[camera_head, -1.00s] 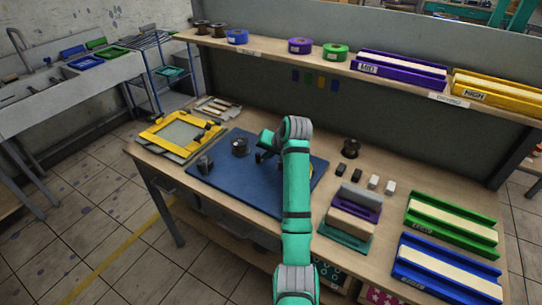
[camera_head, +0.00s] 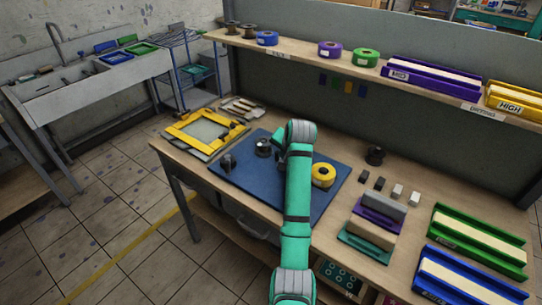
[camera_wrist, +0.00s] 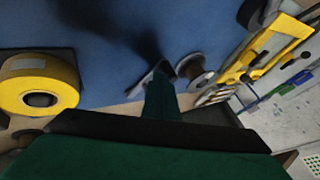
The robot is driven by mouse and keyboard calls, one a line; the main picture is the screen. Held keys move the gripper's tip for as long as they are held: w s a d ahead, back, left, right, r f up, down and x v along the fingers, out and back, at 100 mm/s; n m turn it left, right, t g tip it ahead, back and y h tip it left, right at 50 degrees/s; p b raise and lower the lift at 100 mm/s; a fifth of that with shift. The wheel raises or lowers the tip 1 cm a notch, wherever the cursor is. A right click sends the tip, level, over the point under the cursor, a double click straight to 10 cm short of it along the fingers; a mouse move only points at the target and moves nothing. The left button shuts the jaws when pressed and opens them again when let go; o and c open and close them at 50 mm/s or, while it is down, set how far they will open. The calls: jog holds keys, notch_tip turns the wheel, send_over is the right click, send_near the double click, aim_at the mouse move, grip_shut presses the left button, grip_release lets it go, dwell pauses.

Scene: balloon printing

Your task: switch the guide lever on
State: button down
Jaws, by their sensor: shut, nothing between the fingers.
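On the blue board (camera_head: 235,182) stand a small dark upright part (camera_head: 228,162) at the front left and a dark round part with a pale top (camera_head: 263,147) behind it. I cannot tell which part is the guide lever. My gripper (camera_wrist: 161,72) is shut and empty, pointing over the blue board. In the wrist view its tip is close to a grey round part (camera_wrist: 203,80); whether they touch is unclear. In the head view my arm mostly hides the gripper, just right of the round part. A yellow tape roll (camera_head: 323,175) lies on the board, right of my arm.
A yellow frame (camera_head: 186,141) lies left of the board. Small blocks (camera_head: 381,184), a black spool (camera_head: 375,155) and a purple-and-green stand (camera_head: 368,228) are on the right. Green (camera_head: 478,240) and blue (camera_head: 470,278) trays lie further right. A shelf (camera_head: 300,55) runs along the back.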

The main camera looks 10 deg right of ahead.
aim_at(277, 152)
jog(key=shift+w+a+m+h, duration=0.6)
jog(key=shift+w+a+m, duration=0.2)
jog(key=shift+m, duration=0.2)
jog(key=shift+w+a, duration=0.1)
jog(key=shift+w, duration=0.5)
jog(key=shift+w+a+r, duration=0.1)
